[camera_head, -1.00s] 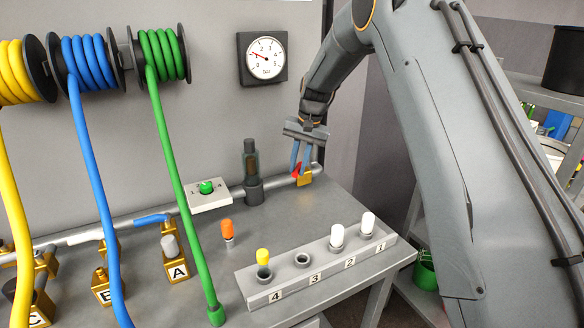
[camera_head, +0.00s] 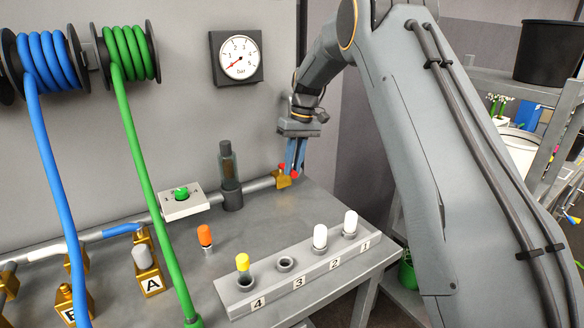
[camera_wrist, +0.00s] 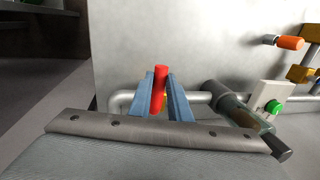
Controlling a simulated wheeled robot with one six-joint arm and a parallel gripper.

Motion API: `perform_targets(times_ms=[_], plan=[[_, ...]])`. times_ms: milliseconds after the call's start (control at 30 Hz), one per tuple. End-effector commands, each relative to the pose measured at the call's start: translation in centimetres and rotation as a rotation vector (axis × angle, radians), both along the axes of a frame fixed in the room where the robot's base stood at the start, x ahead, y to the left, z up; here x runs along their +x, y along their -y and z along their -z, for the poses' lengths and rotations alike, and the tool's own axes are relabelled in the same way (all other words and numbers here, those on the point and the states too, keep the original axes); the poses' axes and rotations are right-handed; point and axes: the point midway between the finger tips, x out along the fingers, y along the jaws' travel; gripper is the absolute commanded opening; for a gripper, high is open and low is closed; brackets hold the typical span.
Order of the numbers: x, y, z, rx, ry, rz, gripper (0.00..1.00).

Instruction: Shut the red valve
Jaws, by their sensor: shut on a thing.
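The red valve handle (camera_head: 282,166) sits on a brass valve body (camera_head: 283,181) at the right end of the grey pipe. My gripper (camera_head: 293,170) points down with its blue fingers around the handle, and red shows on either side of them. In the wrist view, my gripper (camera_wrist: 160,78) has one finger on each side of the red handle (camera_wrist: 159,90). The handle lies across the pipe (camera_wrist: 199,97) there. The fingers hide part of the valve body.
The pressure gauge (camera_head: 238,57) on the wall has its needle near 0. A dark-topped cylinder (camera_head: 228,170) and a box with a green knob (camera_head: 183,203) stand left of the valve. A numbered rack (camera_head: 300,280) stands at the table's front.

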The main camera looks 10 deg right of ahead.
Motion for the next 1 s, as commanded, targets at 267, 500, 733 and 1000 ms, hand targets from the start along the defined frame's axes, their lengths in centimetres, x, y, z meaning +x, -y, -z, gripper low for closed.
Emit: perform_targets(times_ms=[267, 500, 733, 1000], plan=[[0.24, 0.07, -0.16, -0.001, 0.005, -0.038, 0.0], [0.27, 0.11, -0.19, -0.002, 0.006, -0.04, 0.0], [0.24, 0.12, -0.14, -0.001, 0.005, -0.039, 0.36], [0.19, 0.03, -0.15, -0.001, 0.003, -0.038, 0.36]])
